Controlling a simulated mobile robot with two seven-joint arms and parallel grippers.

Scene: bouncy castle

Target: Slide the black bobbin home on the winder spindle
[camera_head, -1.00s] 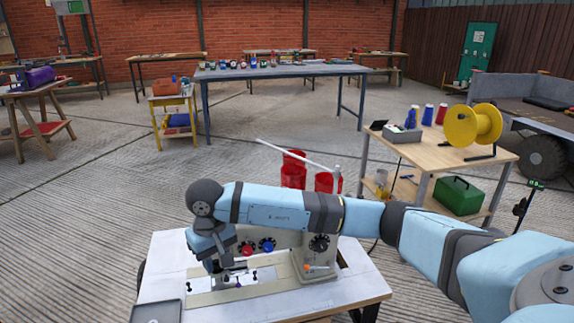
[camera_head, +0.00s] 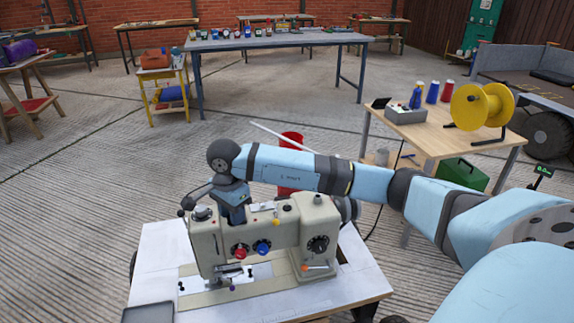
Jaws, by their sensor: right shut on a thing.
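A beige sewing machine (camera_head: 268,232) stands on a white-topped table (camera_head: 158,260), with red and blue knobs on its front. My right arm reaches across behind it from the right. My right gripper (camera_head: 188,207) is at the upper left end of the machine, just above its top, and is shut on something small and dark. I take this to be the black bobbin, but it is too small and dark to make out apart from the fingers. I cannot pick out the winder spindle for certain among the small fittings on the machine's top. My left gripper is not in view.
A dark tray (camera_head: 147,313) lies at the table's front left corner. A red container (camera_head: 291,150) stands behind my arm. A wooden table (camera_head: 441,138) at the right carries a yellow reel (camera_head: 484,106) and several thread cones. Open concrete floor lies to the left.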

